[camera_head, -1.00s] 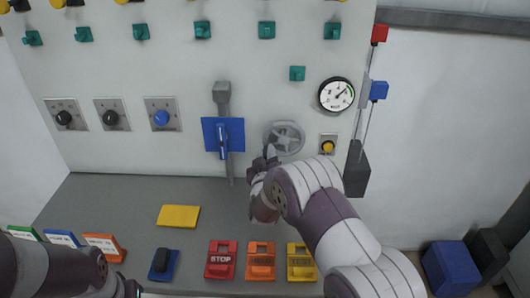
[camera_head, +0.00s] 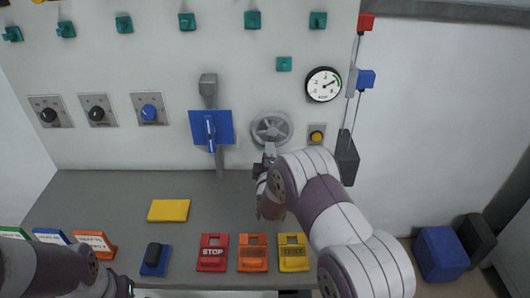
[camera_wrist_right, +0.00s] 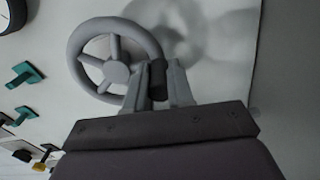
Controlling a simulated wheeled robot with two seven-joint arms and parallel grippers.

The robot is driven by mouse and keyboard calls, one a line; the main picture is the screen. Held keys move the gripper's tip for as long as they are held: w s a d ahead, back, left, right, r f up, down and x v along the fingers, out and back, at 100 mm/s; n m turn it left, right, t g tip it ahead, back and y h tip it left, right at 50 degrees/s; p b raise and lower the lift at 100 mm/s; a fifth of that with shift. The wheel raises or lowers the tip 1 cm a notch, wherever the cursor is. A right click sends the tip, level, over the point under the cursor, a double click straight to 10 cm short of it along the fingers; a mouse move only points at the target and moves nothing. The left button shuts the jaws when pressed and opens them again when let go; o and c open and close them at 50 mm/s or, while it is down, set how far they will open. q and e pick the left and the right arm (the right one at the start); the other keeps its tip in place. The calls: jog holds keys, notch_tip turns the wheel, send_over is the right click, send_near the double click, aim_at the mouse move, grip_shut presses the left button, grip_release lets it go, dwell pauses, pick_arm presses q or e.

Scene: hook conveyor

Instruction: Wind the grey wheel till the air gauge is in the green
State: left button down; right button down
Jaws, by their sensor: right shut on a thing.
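The grey wheel (camera_head: 271,130) is on the upright panel, with spokes and a dark handle (camera_wrist_right: 158,80) on its rim. My right gripper (camera_wrist_right: 158,88) is shut on this handle, at the bottom of the wheel in the head view (camera_head: 269,156). The wheel shows whole in the wrist view (camera_wrist_right: 82,40). The round white air gauge (camera_head: 323,84) is above and right of the wheel. Its needle points right and slightly up, close to a small green arc at the dial's right; I cannot tell exactly whether it lies within it.
A blue lever plate (camera_head: 225,128) is left of the wheel, a yellow button (camera_head: 317,136) right of it. A dark weight (camera_head: 347,160) hangs further right. Red (camera_head: 212,262), orange (camera_head: 252,263) and yellow (camera_head: 293,263) switches stand along the desk's (camera_head: 110,195) front.

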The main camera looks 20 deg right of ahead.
jog(key=shift+s+d+f+n, duration=0.15)
jog(key=shift+d+n, duration=0.3)
jog(key=shift+n, duration=0.55)
jog(key=c, duration=1)
grip_release()
jog(key=v, duration=1.2)
jog(key=shift+s+a, duration=0.1)
jog(key=shift+s, duration=0.25)
